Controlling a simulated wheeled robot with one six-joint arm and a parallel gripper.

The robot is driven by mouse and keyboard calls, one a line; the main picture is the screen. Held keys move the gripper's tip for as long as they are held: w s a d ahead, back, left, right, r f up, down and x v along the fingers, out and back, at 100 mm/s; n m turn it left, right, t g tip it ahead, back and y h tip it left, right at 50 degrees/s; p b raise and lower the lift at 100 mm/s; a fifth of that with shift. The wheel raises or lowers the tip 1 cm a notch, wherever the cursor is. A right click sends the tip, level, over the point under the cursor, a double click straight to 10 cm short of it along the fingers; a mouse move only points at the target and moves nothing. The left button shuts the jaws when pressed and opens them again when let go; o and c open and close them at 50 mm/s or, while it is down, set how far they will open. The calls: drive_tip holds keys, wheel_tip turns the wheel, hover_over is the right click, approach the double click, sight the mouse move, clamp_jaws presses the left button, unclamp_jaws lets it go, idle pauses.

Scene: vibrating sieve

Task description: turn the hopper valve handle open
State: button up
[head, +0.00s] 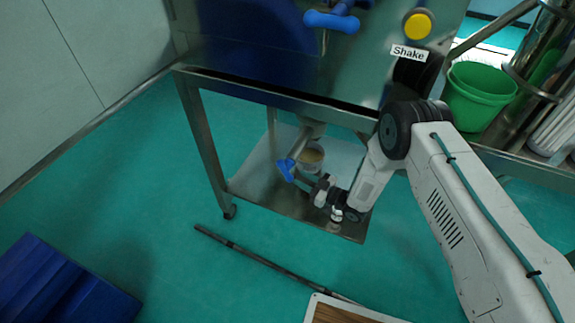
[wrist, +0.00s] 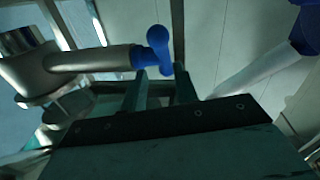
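The blue valve handle (head: 286,170) sits at the end of a metal pipe under the steel machine. In the wrist view, the blue handle (wrist: 158,44) is a T-shaped bar on the end of a silver pipe (wrist: 85,63). My gripper (head: 304,180) is beside the handle, low under the machine. In the wrist view, the two dark fingers of my gripper (wrist: 161,78) are apart, with the near end of the handle at or just beyond the gap between their tips. I cannot tell whether they touch it. The hopper's inside is not visible.
A second blue handle (head: 331,20) and a yellow button (head: 418,24) are on the machine's front. A green bucket (head: 480,92) stands at right. A rod (head: 265,261) lies on the floor.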

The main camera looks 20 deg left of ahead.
sight(288, 173)
drive_tip(key=x, duration=0.8)
drive_tip(key=shift+s, duration=0.25)
